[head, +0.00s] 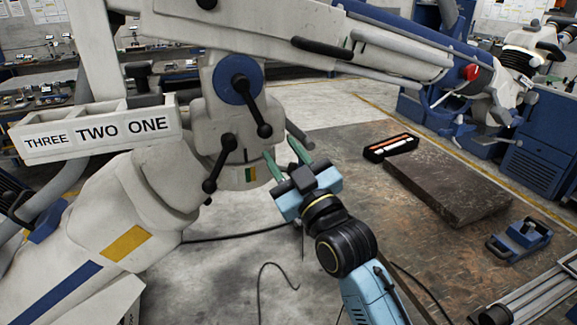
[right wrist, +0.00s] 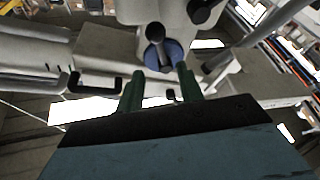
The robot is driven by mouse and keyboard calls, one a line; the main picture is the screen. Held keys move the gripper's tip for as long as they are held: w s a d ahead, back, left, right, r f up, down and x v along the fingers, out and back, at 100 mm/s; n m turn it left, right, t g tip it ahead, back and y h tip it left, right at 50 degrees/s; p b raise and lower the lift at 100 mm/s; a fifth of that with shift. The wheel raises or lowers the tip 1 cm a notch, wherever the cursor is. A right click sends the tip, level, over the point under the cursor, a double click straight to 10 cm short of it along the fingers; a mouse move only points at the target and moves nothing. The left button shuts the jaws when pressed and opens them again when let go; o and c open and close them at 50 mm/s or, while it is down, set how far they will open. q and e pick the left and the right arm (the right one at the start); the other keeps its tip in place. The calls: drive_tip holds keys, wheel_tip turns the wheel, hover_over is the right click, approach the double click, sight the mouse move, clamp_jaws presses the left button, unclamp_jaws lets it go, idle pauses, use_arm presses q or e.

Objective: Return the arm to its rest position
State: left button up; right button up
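The large white microscope arm (head: 300,38) reaches from the upper left across to the right in the head view. Its joint has a blue disc (head: 232,72) with a black lever (head: 256,112) slanting down. My right gripper (head: 285,155) is open, its two green fingers apart and pointing up just below and right of that joint. In the right wrist view, the fingers (right wrist: 160,85) stand apart, with the blue disc (right wrist: 172,56) and black lever (right wrist: 155,35) beyond and between them. Nothing is visibly gripped. My left gripper is not in view.
A white tray marked THREE TWO ONE (head: 95,130) is on the left. The white stand (head: 150,190) fills the lower left. On the right lie a dark slab (head: 447,178), an orange-lined case (head: 390,147) and a blue device (head: 520,240). Cables (head: 270,268) trail across the floor.

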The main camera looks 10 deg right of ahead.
drive_tip(key=shift+v, duration=0.85)
wheel_tip(320, 180, down, 27)
drive_tip(key=w+d+m+g+h+b, duration=0.2)
drive_tip(key=g+h+b, duration=0.1)
drive_tip(key=g, duration=0.2)
drive_tip(key=s+d+f+m+g+h+b, duration=0.15)
drive_tip(key=s+f, duration=0.35)
drive_tip(key=f, duration=0.7)
drive_tip(key=s+d+f+g, duration=0.2)
drive_tip(key=s+f+g, duration=0.15)
drive_tip(key=f, duration=0.85)
drive_tip(key=s+d+f+m+g+h+b, duration=0.1)
drive_tip(key=s+d+f+g+b, duration=0.2)
drive_tip(key=s+f, duration=1.05)
drive_tip(key=s+d+f+m+g+h, duration=0.1)
drive_tip(key=s+d+f+g, duration=0.3)
drive_tip(key=s+f, duration=0.9)
drive_tip(key=s+d+g+b, duration=0.1)
drive_tip(key=s+d+g, duration=0.1)
drive_tip(key=s, duration=1.3)
drive_tip(key=shift+d+f+h, duration=0.45)
drive_tip(key=shift+d, duration=0.1)
